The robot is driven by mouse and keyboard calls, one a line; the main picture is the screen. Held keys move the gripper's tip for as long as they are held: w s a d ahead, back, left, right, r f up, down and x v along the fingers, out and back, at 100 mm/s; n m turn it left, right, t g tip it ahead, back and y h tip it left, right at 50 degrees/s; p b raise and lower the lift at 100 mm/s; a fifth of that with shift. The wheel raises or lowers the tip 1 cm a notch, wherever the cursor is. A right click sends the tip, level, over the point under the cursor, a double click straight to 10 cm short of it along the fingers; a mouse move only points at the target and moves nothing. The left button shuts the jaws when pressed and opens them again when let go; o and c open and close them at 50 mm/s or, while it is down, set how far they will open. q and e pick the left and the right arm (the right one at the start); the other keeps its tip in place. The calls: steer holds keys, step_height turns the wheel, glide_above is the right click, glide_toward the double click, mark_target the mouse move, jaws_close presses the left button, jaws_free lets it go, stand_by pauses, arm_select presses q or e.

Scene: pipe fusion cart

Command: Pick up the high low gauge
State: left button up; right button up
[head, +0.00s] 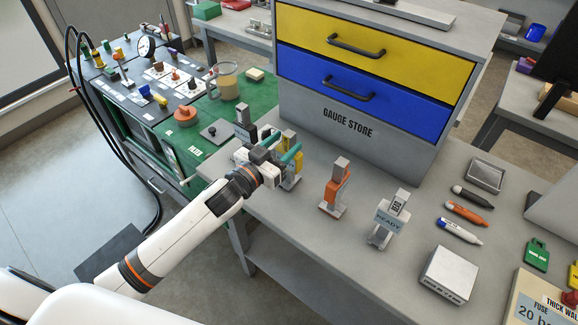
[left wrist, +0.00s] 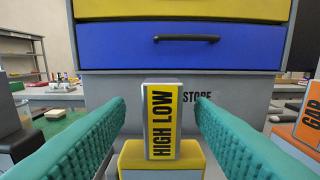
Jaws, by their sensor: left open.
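The high low gauge (left wrist: 162,122) is a yellow block with black HIGH LOW lettering on a wider yellow body. It stands upright in the left wrist view, centred between my two green finger pads. In the head view the gauge (head: 297,143) is partly hidden behind my left gripper (head: 282,149). My left gripper is open, with one finger on each side of the gauge and a visible gap on both sides in the left wrist view. My right gripper is not seen.
A dark gauge (head: 243,123) stands close on the left. The gauge store drawer cabinet (head: 345,128) rises behind. Markers (head: 466,212) and a white box (head: 447,275) lie farther right.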

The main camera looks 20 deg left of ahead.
mark_target(294, 136)
arm_select(q)
steer(key=p+x, duration=0.1)
steer(key=x, duration=0.2)
steer(key=shift+w+d+r, duration=0.1)
steer(key=shift+w+d, duration=0.15)
steer(key=shift+w, duration=0.3)
steer(key=shift+s, duration=0.1)
steer(key=shift+c, duration=0.7)
jaws_close()
